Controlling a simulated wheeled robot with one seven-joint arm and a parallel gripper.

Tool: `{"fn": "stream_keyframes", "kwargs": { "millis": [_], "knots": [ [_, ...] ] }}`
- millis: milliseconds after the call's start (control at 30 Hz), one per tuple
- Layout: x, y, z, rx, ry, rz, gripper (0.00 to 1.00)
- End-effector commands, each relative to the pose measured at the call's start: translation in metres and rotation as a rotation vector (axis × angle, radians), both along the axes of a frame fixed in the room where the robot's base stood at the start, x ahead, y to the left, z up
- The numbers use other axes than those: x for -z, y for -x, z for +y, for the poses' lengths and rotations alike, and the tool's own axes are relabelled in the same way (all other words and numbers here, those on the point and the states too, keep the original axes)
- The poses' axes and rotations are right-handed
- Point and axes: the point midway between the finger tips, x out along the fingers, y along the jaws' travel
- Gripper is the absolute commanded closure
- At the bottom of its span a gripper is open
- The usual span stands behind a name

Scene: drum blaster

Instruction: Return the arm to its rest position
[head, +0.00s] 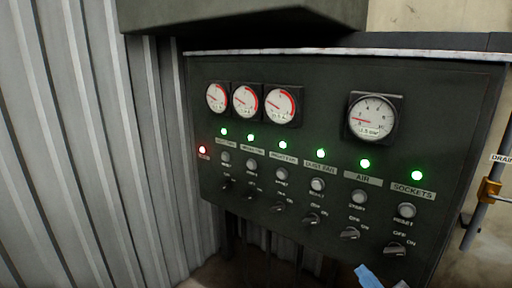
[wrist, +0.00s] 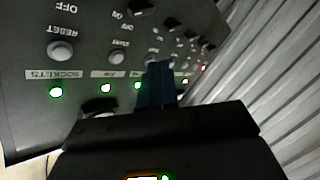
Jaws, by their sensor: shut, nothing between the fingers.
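My gripper (wrist: 158,70) is shut with nothing in it. Its dark blue fingers stand together in the middle of the wrist view, in front of the panel. In the head view a light blue tip of my gripper (head: 367,276) shows at the bottom edge, by the panel's lower right part. The rest of my arm is out of the head view. The gap between the fingertips and the panel cannot be told.
A dark control panel (head: 320,85) carries round gauges, several green lights, one red light (head: 202,149), reset buttons and rotary switches. A metal hood (head: 240,15) juts out above. Corrugated wall (head: 90,150) stands left. A pipe with a brass fitting (head: 489,189) is at right.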

Motion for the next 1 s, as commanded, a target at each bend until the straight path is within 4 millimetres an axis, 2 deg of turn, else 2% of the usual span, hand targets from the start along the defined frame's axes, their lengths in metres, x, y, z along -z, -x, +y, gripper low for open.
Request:
{"fn": "stream_keyframes", "kwargs": {
  "millis": [33, 200, 433, 667, 800, 1000],
  "knots": [
    [0.014, 0.023, -0.001, 0.016, -0.029, 0.021, 1.00],
    [0.041, 0.093, -0.005, 0.071, -0.136, 0.056, 1.00],
    [0.055, 0.187, -0.006, 0.133, -0.281, 0.096, 1.00],
    [0.045, 0.276, -0.005, 0.181, -0.423, 0.128, 1.00],
    [0.029, 0.324, -0.002, 0.202, -0.512, 0.148, 1.00],
    [0.004, 0.371, 0.002, 0.222, -0.617, 0.168, 1.00]
  ]
}}
